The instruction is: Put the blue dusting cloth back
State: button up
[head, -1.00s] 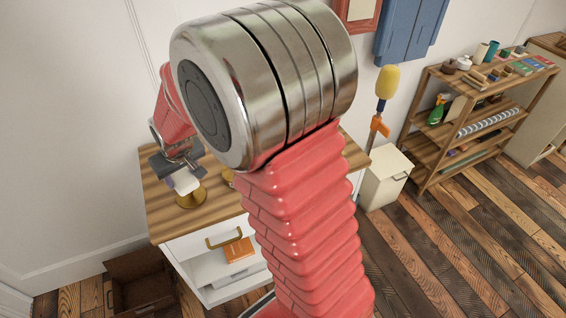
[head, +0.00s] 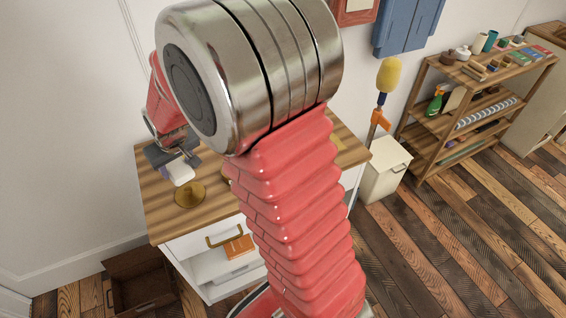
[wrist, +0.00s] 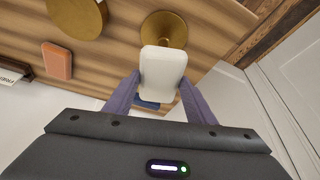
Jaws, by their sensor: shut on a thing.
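My gripper (head: 178,163) is shut on a white rounded block (head: 178,174), which also shows between the fingers in the wrist view (wrist: 162,74). The block is above the dresser top, close to a round brass dish (head: 190,196); the dish also appears just beyond the block in the wrist view (wrist: 165,28). A small dark blue thing (wrist: 148,105) shows below the block between my fingers. It is mostly hidden, and I cannot tell whether it is the blue dusting cloth. No blue cloth is clearly seen on the dresser top.
The wooden-topped white dresser (head: 158,215) has an open compartment holding an orange box (head: 238,248). An orange block (wrist: 57,60) and another brass round (wrist: 78,14) are on its top. A brown crate (head: 140,285), a cream bin (head: 386,170) and a shelf rack (head: 420,122) stand around.

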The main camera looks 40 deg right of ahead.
jog(key=s+d+m, duration=0.1)
jog(key=s+d, duration=0.2)
jog(key=d, duration=0.7)
jog(key=s+d+m, duration=0.1)
jog(key=s+d, duration=0.3)
jog(key=d, duration=0.6)
jog(key=s+d+m+h, duration=0.1)
jog(key=s+d, duration=0.3)
jog(key=d, duration=0.6)
jog(key=shift+s+d+r, duration=0.25)
jog(key=shift+r, duration=0.05)
jog(key=shift+f, duration=3.1)
jog(key=shift+f, duration=1.9)
jog(key=o, duration=1)
jog(key=shift+f, duration=0.1)
